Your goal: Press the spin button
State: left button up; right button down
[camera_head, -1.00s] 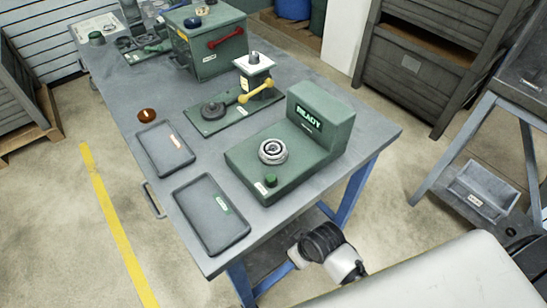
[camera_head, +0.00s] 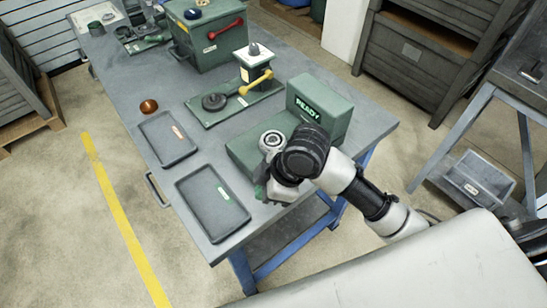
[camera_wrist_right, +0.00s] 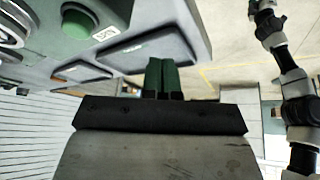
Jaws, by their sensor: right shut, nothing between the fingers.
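The green machine (camera_head: 246,150) stands at the table's front right, with a READY display (camera_head: 307,108) and a round metal ring holder (camera_head: 272,141). In the right wrist view a round green button (camera_wrist_right: 78,24) sits on the machine beside a small white label (camera_wrist_right: 106,33). My right gripper (camera_head: 261,188) is over the machine's front end. The arm and gripper hide most of that end, so the button is not clear in the head view. The right gripper's green fingertips (camera_wrist_right: 162,72) are together and empty, apart from the button in the wrist view. My left gripper is not made out.
Two dark trays, one near (camera_head: 213,203) and one farther (camera_head: 167,139), lie left of the machine. A brown bowl (camera_head: 149,106), a press with a yellow handle (camera_head: 256,82) and a green box with a red handle (camera_head: 212,40) stand farther back on the grey table (camera_head: 120,75).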

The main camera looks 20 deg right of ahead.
jog(key=w+d+r+n+g+h, duration=0.1)
jog(key=w+d+r+n, duration=0.2)
jog(key=r, duration=0.3)
jog(key=w+d+r+n+g, duration=0.2)
jog(key=w+d+r+n, duration=0.2)
jog(key=r, duration=0.3)
jog(key=shift+w+h, duration=0.4)
jog(key=shift+w, duration=0.35)
jog(key=p+x, duration=0.1)
jog(key=x, duration=0.7)
jog(key=p+x, duration=0.1)
jog(key=x, duration=0.3)
jog(key=shift+d+f+p, duration=0.3)
jog(key=shift+d+f, duration=0.05)
jog(key=shift+f, duration=0.65)
